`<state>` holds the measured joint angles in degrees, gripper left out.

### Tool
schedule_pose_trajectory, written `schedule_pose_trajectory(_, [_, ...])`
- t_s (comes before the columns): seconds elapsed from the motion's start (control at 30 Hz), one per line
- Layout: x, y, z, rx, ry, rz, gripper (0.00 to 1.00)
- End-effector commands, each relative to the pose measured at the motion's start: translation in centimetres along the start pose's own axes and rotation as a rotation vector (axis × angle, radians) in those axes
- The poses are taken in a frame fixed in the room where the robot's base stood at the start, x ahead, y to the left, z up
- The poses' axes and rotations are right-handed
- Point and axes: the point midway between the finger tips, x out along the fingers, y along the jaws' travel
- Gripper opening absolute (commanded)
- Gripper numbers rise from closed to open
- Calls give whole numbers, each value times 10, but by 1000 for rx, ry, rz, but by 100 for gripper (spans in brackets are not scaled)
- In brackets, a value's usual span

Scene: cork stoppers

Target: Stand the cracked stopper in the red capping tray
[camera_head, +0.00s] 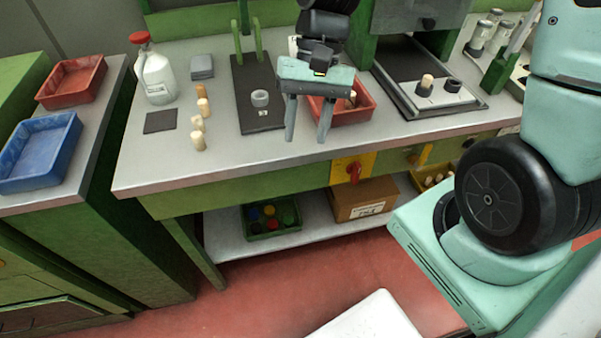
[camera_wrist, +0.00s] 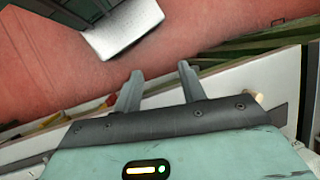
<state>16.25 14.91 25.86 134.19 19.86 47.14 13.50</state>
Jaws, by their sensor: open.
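Several pale cork stoppers (camera_head: 198,141) stand or lie in a loose row on the left part of the bench. Which one is cracked is too small to tell. A red tray (camera_head: 365,117) sits on the bench behind my gripper, partly hidden by it, with a stopper (camera_head: 351,99) inside. A second red tray (camera_head: 72,97) sits on the left cabinet; I cannot tell which is the capping tray. Another stopper (camera_head: 427,82) stands on a pale plate at the right. My gripper (camera_head: 307,138) is open and empty, fingers pointing down near the bench's front edge; its fingers also show in the wrist view (camera_wrist: 159,72).
A blue tray (camera_head: 40,150) sits on the left cabinet. A white bottle with a red cap (camera_head: 156,78), a dark square pad (camera_head: 160,121) and a dark stand with a grey ring (camera_head: 260,99) are on the bench.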

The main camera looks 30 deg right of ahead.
Motion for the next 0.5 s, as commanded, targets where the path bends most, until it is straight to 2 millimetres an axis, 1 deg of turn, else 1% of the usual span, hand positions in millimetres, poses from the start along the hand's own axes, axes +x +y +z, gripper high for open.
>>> schedule_pose_trajectory(0.03, [4,-10,18,-117,31,53,41])
schedule_pose_trajectory(0.1, [9,-19,40,-275,71,117,41])
schedule_pose_trajectory(0.2, [16,-27,70,-499,126,197,41])
schedule_pose_trajectory(0.3, [20,-33,96,-700,173,256,41])
schedule_pose_trajectory(0.4, [23,-35,114,-852,209,296,41])
schedule_pose_trajectory(0.5, [25,-36,126,-950,229,319,41])
